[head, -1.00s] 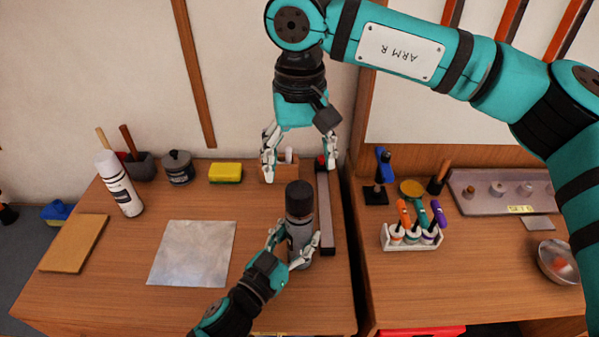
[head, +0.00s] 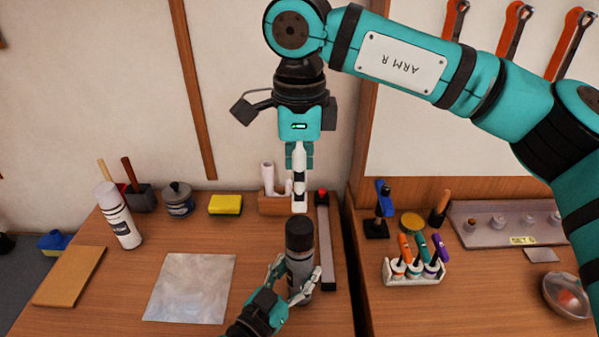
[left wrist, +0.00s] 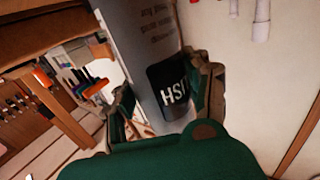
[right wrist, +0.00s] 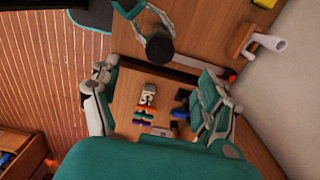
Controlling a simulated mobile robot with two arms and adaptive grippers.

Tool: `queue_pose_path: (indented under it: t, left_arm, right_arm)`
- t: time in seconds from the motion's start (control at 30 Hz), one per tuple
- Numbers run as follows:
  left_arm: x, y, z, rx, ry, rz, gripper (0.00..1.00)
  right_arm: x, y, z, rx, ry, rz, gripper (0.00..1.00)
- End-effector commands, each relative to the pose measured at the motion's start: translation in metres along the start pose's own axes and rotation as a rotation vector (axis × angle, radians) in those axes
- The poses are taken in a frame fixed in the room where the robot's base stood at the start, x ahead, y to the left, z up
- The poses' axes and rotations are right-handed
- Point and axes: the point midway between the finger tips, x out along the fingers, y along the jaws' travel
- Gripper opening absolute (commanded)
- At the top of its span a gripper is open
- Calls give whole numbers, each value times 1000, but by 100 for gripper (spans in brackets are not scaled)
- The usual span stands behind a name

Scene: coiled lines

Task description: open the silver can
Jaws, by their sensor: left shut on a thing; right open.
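The silver can (head: 300,268) is a grey cylinder with a black cap (head: 299,233), standing upright near the right edge of the left bench. My left gripper (head: 297,290) is shut around its body, below the cap. The left wrist view shows the grey can wall (left wrist: 140,45) with a dark label between the fingers. My right gripper (head: 299,205) points down just above the cap, seen edge-on, open and empty. In the right wrist view the cap (right wrist: 160,47) lies beyond the spread fingers (right wrist: 165,88), off toward the top.
A holder with white rolls (head: 272,203) stands behind. A white spray can (head: 118,217), yellow sponge (head: 225,205) and grey sheet (head: 190,288) are left. A pen rack (head: 415,270) stands on the right bench.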

Motion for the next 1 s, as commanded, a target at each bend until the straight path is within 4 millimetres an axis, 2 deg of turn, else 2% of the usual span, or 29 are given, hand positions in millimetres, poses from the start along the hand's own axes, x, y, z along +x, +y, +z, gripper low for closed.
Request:
queue_pose_path:
  t: [0.17, 0.4, 0.6, 0.8, 1.0]
  left_arm:
    - [0, 0, -1, 0, 2, 0, 0]
    - [0, 0, -1, 0, 2, 0, 0]
    - [0, 0, -1, 0, 2, 0, 0]
    - [0, 0, -1, 0, 2, 0, 0]
    - [0, 0, -1, 0, 2, 0, 0]
  right_arm:
    - [25, 0, -1, 3, 2, 4, 78]
    - [72, 0, -1, 1, 2, 3, 78]
    - [102, 0, -1, 2, 1, 3, 78]
    - [115, 0, -1, 1, 0, 1, 78]
    - [116, 0, -1, 1, 0, 1, 78]
